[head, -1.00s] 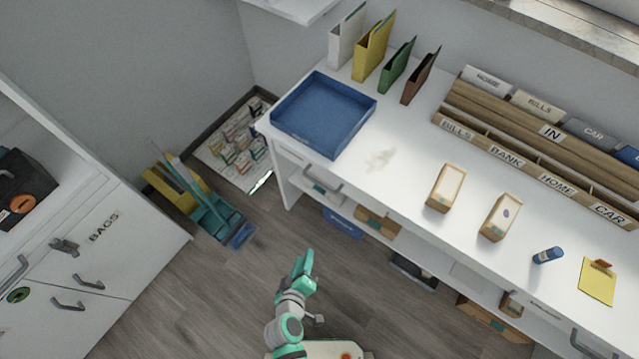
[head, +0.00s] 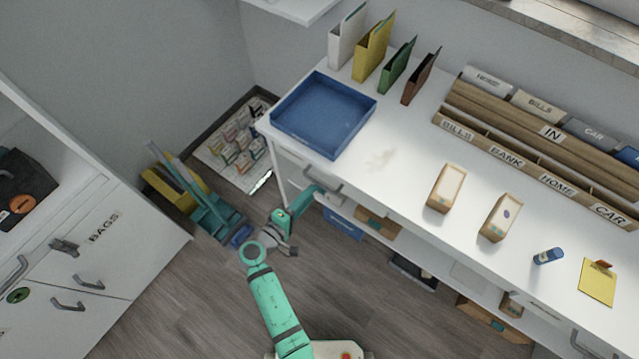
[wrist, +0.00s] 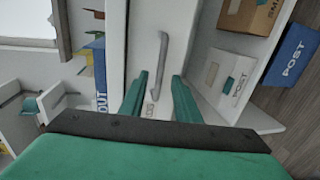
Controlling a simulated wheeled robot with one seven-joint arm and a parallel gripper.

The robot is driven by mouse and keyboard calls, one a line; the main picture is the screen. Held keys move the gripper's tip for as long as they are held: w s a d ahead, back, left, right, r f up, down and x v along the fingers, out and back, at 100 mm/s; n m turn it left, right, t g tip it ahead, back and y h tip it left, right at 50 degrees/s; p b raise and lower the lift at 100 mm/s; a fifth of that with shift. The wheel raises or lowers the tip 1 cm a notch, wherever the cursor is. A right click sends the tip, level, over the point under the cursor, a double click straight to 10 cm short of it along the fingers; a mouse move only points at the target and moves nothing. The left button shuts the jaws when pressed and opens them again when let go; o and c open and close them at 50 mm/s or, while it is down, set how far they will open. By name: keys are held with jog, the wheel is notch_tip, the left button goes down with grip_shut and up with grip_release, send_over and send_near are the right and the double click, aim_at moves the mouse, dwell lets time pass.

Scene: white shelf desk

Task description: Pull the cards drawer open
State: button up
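A white drawer front with a grey bar handle (head: 322,183) sits under the blue tray at the left end of the desk. In the wrist view this handle (wrist: 158,70) runs lengthwise between my two fingers, on a closed-looking white drawer front (wrist: 141,50). A small label shows near the handle's lower end, too small and partly hidden to read. My gripper (head: 305,193) is at the handle in the head view. In the wrist view my gripper (wrist: 160,78) is open, one green finger on each side of the handle; contact cannot be told.
The blue tray (head: 325,110) stands on the desk above the drawer. A second handle (head: 590,345) is at the desk's right end.

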aim_at(320, 184)
jog(key=x, duration=0.7)
jog(key=shift+c, duration=0.2)
grip_shut()
